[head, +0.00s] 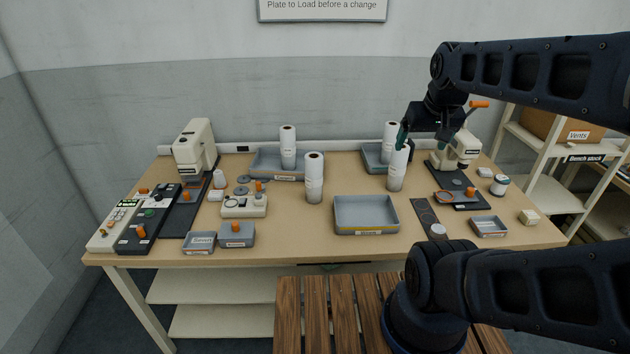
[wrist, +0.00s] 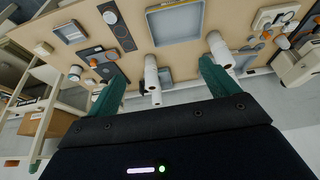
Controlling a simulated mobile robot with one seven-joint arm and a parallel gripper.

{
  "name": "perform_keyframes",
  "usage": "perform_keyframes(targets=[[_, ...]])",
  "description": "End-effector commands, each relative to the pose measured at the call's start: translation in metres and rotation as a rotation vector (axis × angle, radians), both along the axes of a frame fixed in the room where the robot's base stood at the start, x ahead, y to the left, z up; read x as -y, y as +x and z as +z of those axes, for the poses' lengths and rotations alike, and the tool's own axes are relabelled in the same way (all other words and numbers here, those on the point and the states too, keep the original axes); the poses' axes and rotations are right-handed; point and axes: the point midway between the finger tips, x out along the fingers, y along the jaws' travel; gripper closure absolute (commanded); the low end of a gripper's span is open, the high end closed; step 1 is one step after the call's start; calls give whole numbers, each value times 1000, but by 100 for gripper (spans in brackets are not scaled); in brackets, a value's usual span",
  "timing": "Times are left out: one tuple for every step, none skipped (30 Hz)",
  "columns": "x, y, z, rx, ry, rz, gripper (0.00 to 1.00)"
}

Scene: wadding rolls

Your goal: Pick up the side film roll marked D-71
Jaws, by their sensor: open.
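Several white film rolls stand upright on the bench in the head view. One is at the front right (head: 397,168), one in the middle (head: 314,178), one at the back left (head: 288,147) and one at the back right (head: 390,136). No roll marking is legible, so I cannot tell which is D-71. My gripper (head: 404,138) is open, close above the front-right roll. In the wrist view, one roll (wrist: 151,74) appears between the fingers of my gripper (wrist: 160,77), with another roll end (wrist: 156,98) beyond it. The middle roll (wrist: 219,50) appears beside the right fingertip.
An empty grey tray (head: 366,231) is at the front centre of the bench (head: 290,236). Grey trays stand around the back-left (head: 262,160) and back-right (head: 371,155) rolls. A cream press (head: 458,150) stands close right of my gripper. Another machine (head: 196,147) is at left.

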Motion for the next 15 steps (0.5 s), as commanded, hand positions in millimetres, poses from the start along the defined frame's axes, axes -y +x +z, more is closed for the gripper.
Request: perform_keyframes(targets=[[0, 0, 0, 0, 0, 0, 13], [0, 0, 0, 0, 0, 0, 13], [0, 0, 0, 0, 0, 0, 13], [0, 0, 0, 0, 0, 0, 13], [0, 0, 0, 0, 0, 0, 13], [0, 0, 0, 0, 0, 1, 13], [0, 1, 0, -1, -2, 4, 13], [-1, 2, 1, -3, -3, 10, 13], [-2, 5, 1, -6, -7, 20, 13], [-3, 8, 2, -9, -11, 31, 13], [-4, 11, 3, -14, -16, 46, 13], [-6, 17, 4, -21, -25, 71, 13], [-8, 23, 5, -28, -32, 93, 13], [-10, 28, 6, -35, -40, 117, 13], [-13, 37, 7, -45, -52, 153, 13]])
